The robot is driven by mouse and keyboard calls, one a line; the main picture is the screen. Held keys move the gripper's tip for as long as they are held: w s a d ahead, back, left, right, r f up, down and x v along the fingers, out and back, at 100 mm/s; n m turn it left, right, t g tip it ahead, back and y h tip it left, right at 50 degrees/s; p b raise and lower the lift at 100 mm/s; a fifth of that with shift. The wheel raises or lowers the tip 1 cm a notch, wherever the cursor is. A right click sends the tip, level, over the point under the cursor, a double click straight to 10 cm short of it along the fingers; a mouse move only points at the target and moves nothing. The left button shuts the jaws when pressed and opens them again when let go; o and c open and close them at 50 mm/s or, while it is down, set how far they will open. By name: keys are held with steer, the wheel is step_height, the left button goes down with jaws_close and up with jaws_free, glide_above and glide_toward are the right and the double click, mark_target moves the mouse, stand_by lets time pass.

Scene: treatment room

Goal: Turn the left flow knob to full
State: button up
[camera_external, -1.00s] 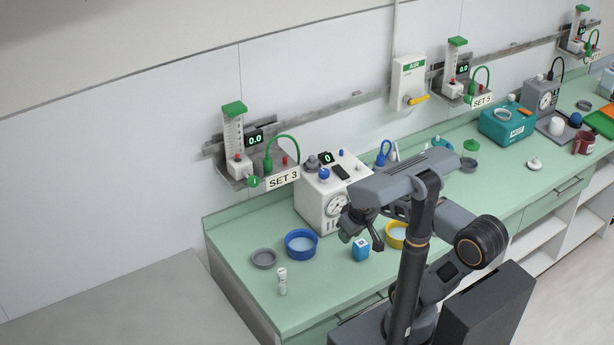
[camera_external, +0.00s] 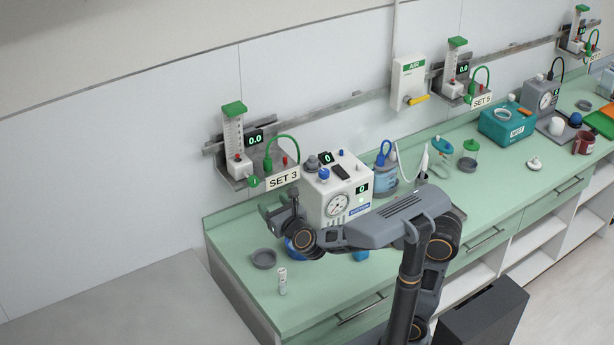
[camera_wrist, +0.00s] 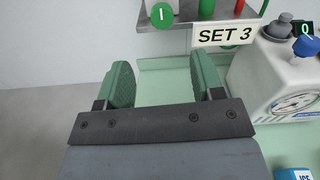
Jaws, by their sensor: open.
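The left flow knob (camera_external: 254,182) is a small green round knob with a white mark, low on the SET 3 flow meter (camera_external: 234,140) on the wall. It also shows at the top of the wrist view (camera_wrist: 161,14), its white mark close to vertical. The SET 3 display (camera_external: 255,140) reads 0.0. My gripper (camera_external: 275,211) is below the SET 3 shelf, above the back left of the counter. In the wrist view my gripper (camera_wrist: 163,78) is open and empty, its two green pads apart below the knob and not touching it.
The SET 3 sign (camera_external: 283,178) hangs right of the knob. A white suction unit (camera_external: 325,195) stands close to the right of my gripper. A grey dish (camera_external: 263,258) and a small vial (camera_external: 282,281) are on the counter (camera_external: 235,238). The wall left of SET 3 is clear.

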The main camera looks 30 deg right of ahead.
mark_target(255, 184)
steer(key=shift+m, duration=0.5)
steer(key=w+p, duration=0.2)
steer(key=w, duration=1.2)
steer(key=shift+d+p, duration=0.1)
steer(key=shift+p, duration=0.25)
steer(key=shift+s, duration=0.1)
steer(key=c, duration=0.9)
steer(key=shift+f+n+b, duration=0.1)
steer(key=shift+n+b, duration=0.4)
steer(key=shift+b, duration=0.1)
steer(key=shift+n, duration=0.3)
